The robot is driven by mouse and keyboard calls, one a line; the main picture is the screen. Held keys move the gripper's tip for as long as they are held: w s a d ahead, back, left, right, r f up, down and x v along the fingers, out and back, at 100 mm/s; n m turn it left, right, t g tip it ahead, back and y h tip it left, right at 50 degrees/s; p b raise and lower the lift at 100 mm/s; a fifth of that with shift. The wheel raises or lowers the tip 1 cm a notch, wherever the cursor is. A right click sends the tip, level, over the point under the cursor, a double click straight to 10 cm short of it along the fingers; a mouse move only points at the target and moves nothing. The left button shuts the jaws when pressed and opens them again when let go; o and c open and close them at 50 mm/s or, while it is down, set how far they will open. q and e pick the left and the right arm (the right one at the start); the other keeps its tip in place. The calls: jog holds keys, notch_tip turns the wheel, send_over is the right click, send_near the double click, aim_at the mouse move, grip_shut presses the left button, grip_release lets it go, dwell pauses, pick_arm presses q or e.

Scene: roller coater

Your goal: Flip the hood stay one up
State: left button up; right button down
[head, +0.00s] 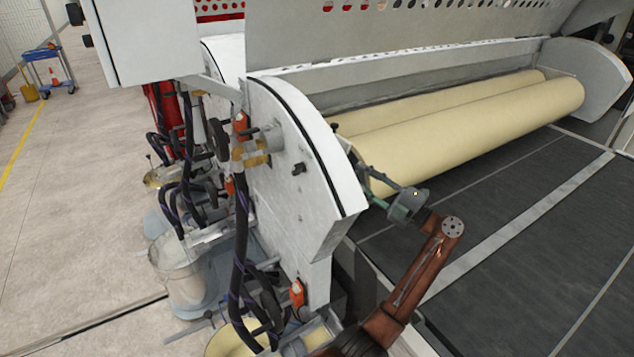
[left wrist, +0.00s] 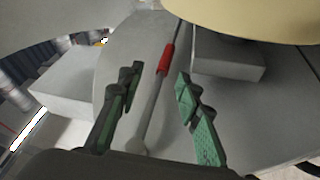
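In the left wrist view the hood stay (left wrist: 152,110) is a thin grey rod with a red sleeve (left wrist: 166,58). It runs up along the inner face of the light grey side plate (left wrist: 118,52), leaning slightly right. My left gripper (left wrist: 160,74) is open, with one green finger on each side of the rod in the picture. I cannot tell whether either finger touches it. In the head view the same gripper (head: 368,186) is at the inner side of the white curved side plate (head: 300,180), which hides the stay. My right gripper is not in view.
Cream rollers (head: 480,125) lie just beyond my left gripper, under the raised perforated hood (head: 400,35). A dark conveyor bed (head: 520,215) is at the right. A grey block (left wrist: 228,58) sits right of the rod. Hoses and a bucket (head: 185,275) stand outside the plate.

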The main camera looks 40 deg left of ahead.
pick_arm(q)
jog(key=s+a+r+h, duration=0.1)
jog(key=a, duration=0.6)
jog(key=shift+s+a+r+n+g+h, duration=0.2)
jog(key=shift+s+a+n+g+h, duration=0.05)
jog(key=shift+a+n+g+h, duration=0.15)
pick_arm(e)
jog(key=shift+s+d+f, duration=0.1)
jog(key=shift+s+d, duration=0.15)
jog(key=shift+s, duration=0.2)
pick_arm(q)
jog(key=shift+d, duration=0.1)
jog(key=c, duration=0.8)
grip_shut()
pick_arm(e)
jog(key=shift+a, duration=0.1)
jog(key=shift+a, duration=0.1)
